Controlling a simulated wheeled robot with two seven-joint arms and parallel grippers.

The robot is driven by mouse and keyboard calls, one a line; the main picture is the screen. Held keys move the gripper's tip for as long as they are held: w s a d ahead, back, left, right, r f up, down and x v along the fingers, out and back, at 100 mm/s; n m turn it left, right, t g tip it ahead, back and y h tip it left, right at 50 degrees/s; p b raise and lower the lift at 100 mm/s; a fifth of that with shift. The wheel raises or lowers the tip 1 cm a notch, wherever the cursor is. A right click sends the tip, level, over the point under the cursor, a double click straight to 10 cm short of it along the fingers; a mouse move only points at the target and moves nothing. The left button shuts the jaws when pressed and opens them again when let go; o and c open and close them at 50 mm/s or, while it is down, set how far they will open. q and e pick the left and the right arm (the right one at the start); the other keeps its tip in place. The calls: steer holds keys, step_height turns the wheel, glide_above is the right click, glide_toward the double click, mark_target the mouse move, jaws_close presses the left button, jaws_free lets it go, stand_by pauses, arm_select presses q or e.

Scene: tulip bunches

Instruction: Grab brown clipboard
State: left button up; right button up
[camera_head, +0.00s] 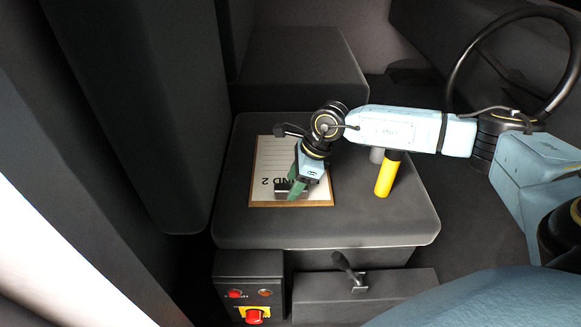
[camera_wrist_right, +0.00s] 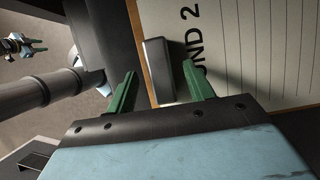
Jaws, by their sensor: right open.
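The brown clipboard (camera_head: 258,205) lies flat on a dark seat-like block, with a lined white sheet printed partly "ND 2". In the right wrist view its brown edge (camera_wrist_right: 139,28) and dark clip (camera_wrist_right: 158,72) show. My right gripper (camera_head: 297,187) is over the clipboard's near side and hides part of the sheet. Its green fingers (camera_wrist_right: 159,69) are open, on either side of the clip in the wrist view; contact cannot be told. A small gripper with green fingers, seemingly my left one (camera_wrist_right: 38,45), shows far off in the wrist view; its opening is unclear.
A yellow and black cylinder (camera_head: 384,178) stands right of the clipboard, close under my right arm. A steering wheel (camera_head: 455,85) is at the upper right. A control box with red buttons (camera_head: 254,315) and a lever (camera_head: 350,272) are in front of the block (camera_head: 400,232).

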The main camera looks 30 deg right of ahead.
steer(key=shift+x, duration=1.25)
steer(key=c, duration=1.1)
jaws_close()
steer(key=shift+r, duration=0.15)
